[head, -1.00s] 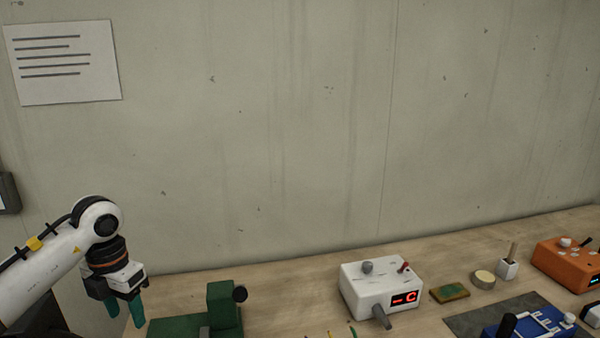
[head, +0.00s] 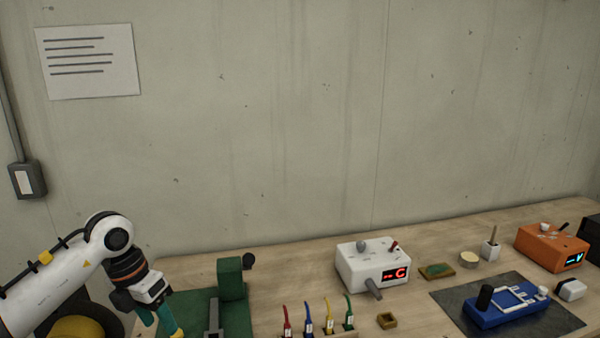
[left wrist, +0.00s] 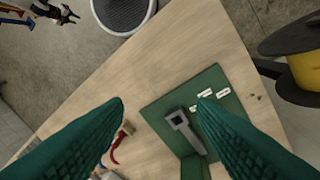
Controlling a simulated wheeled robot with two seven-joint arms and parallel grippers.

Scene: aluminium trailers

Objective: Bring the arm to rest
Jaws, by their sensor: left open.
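My left arm comes in from the left in the head view, over the left end of the workbench (head: 285,262). Its gripper (head: 167,322) has teal fingers that point down, beside the green fixture (head: 231,280); the tips run close to the frame's lower edge. In the left wrist view the two ribbed fingers (left wrist: 160,102) are spread apart with nothing between them. The green base plate (left wrist: 215,85) with a grey metal part (left wrist: 183,128) lies below them.
A white box (head: 372,264) with a red display, a blue device (head: 505,310) on a dark mat and an orange box (head: 550,247) stand to the right. Several coloured leads (head: 308,318) stand near the front. A yellow-cored spool (left wrist: 305,68) is off the bench.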

